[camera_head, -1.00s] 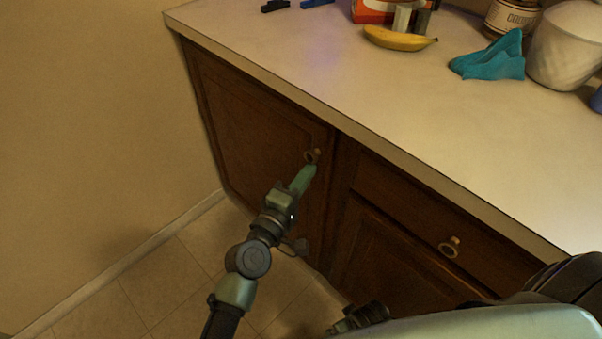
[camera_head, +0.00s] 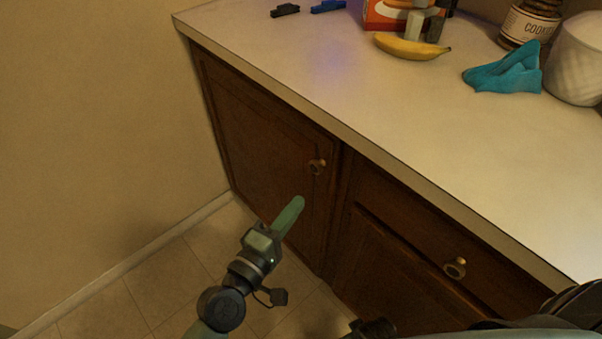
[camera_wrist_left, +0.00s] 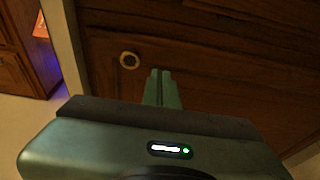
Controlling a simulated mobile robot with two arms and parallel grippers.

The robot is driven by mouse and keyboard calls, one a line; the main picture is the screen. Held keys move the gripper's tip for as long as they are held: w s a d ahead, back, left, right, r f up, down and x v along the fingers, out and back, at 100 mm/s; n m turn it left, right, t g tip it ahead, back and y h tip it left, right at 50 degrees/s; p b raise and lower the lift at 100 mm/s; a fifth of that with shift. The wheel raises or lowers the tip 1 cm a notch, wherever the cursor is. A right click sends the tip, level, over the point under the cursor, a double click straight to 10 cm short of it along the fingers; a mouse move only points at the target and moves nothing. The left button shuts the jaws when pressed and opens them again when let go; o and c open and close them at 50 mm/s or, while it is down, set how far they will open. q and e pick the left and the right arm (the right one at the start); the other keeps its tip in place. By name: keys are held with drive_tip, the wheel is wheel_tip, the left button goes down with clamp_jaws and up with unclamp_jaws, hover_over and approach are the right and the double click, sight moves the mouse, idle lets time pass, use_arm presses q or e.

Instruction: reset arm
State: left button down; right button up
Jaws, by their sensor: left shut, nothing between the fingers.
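My left gripper (camera_head: 297,203) is shut and empty, its green fingers together. It is in front of the brown cabinet door (camera_head: 262,135), below and apart from the round knob (camera_head: 317,166). In the left wrist view the shut fingers (camera_wrist_left: 161,76) point at the dark wood, with a knob (camera_wrist_left: 129,60) to their left. My right gripper cannot be made out in the head view.
The pale countertop (camera_head: 400,115) carries a banana (camera_head: 411,48), a teal cloth (camera_head: 505,72), a white pot (camera_head: 580,60), a jar (camera_head: 528,25) and an orange box (camera_head: 383,14). A drawer knob (camera_head: 455,268) sticks out to the right. Tiled floor (camera_head: 120,300) lies open at the lower left.

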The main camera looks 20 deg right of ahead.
use_arm(q)
drive_tip(key=shift+s+a, duration=0.1)
drive_tip(key=shift+a, duration=0.1)
use_arm(e)
drive_tip(key=shift+w+a+r, duration=0.1)
drive_tip(key=shift+w+r, duration=0.05)
drive_tip(key=shift+w, duration=0.05)
